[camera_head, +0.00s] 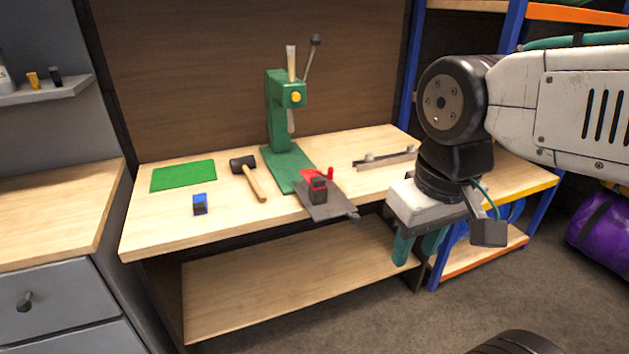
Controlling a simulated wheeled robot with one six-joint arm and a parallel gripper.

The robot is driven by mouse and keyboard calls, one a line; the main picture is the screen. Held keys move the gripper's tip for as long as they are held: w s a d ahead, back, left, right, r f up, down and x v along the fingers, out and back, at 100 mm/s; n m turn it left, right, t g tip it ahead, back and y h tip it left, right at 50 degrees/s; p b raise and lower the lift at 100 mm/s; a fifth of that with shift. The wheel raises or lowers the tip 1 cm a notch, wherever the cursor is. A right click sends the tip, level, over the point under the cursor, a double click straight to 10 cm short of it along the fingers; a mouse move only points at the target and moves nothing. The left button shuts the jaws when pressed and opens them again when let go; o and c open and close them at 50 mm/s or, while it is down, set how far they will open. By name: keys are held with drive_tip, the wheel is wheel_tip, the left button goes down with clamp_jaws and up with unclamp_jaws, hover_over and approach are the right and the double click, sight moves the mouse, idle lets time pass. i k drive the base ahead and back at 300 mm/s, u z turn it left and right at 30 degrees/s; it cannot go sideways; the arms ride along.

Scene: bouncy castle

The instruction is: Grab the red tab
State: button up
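A small red piece (312,174) with a tab sticking out to the right sits on a dark block (318,192). The block stands on a grey plate (326,211) at the front edge of the wooden workbench (235,222). My gripper (418,254) is to the right of the red piece, in front of the bench. Its two teal fingers point down and stand apart, with nothing visible between them. The fingertips are apart from the red piece and lower in the picture.
A green arbor press (281,125) stands behind the plate. A mallet (254,182), a blue block (200,204) and a green mat (183,176) are to the left. A metal bar (385,158) lies to the right. A purple bag (602,229) is at far right.

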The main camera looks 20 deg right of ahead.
sight(316, 182)
drive_tip(key=u, duration=0.8)
drive_tip(key=k, duration=1.1)
drive_tip(key=u, duration=1.35)
drive_tip(key=i, duration=1.35)
drive_tip(key=z, duration=0.7)
drive_tip(key=i, duration=0.8)
drive_tip(key=z, duration=1.45)
drive_tip(key=i, duration=0.65)
drive_tip(key=z, duration=0.65)
